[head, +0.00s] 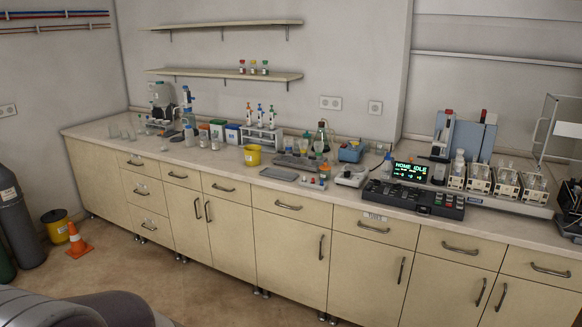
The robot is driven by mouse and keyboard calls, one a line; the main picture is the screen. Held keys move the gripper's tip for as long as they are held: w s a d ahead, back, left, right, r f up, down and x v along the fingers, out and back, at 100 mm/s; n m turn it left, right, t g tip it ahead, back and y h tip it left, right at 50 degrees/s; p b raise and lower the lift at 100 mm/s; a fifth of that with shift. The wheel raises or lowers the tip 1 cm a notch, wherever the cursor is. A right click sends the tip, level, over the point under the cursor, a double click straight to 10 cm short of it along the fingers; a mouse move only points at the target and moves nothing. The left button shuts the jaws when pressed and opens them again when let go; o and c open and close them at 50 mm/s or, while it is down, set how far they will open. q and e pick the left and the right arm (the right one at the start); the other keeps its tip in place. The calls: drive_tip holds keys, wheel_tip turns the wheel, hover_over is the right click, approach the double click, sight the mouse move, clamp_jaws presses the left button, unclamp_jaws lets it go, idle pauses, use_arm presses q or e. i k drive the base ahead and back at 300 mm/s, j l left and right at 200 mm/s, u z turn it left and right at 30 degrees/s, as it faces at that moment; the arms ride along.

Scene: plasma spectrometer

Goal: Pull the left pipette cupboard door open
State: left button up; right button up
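A pair of pale cream cupboard doors stands below the bench, left of centre in the head view, roughly under the pipette stand (261,138). The left door (184,228) of this pair is closed, with a dark vertical bar handle (197,208) near its upper right edge. The right door (232,240) is also closed, its handle (208,211) close beside the left door's handle. No label naming this cupboard can be read. Neither of my grippers is in view.
Closed drawers (150,225) flank the pair on the left, and a closed single door (290,260) on the right. An orange cone (77,240), a yellow bin (57,226) and gas cylinders (20,217) stand at the left. The floor (150,272) before the doors looks clear.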

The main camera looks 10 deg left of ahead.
sight(187, 213)
drive_tip(key=i+j+u, duration=0.25)
drive_tip(key=i+u, duration=0.15)
drive_tip(key=i+j+u, duration=0.1)
drive_tip(key=i+u, duration=0.7)
drive_tip(key=i+l+u, duration=0.25)
drive_tip(key=i+u, duration=0.15)
drive_tip(key=i+j+z, duration=0.2)
drive_tip(key=i, duration=0.3)
drive_tip(key=i+j+z, duration=0.2)
drive_tip(key=i, duration=0.25)
drive_tip(key=i+j+z, duration=0.2)
drive_tip(key=i, duration=0.3)
drive_tip(key=i+j+z, duration=0.15)
drive_tip(key=i+z, duration=0.25)
drive_tip(key=i+j+z, duration=0.5)
drive_tip(key=z, duration=0.25)
drive_tip(key=i+j+z, duration=0.2)
drive_tip(key=j+z, duration=0.2)
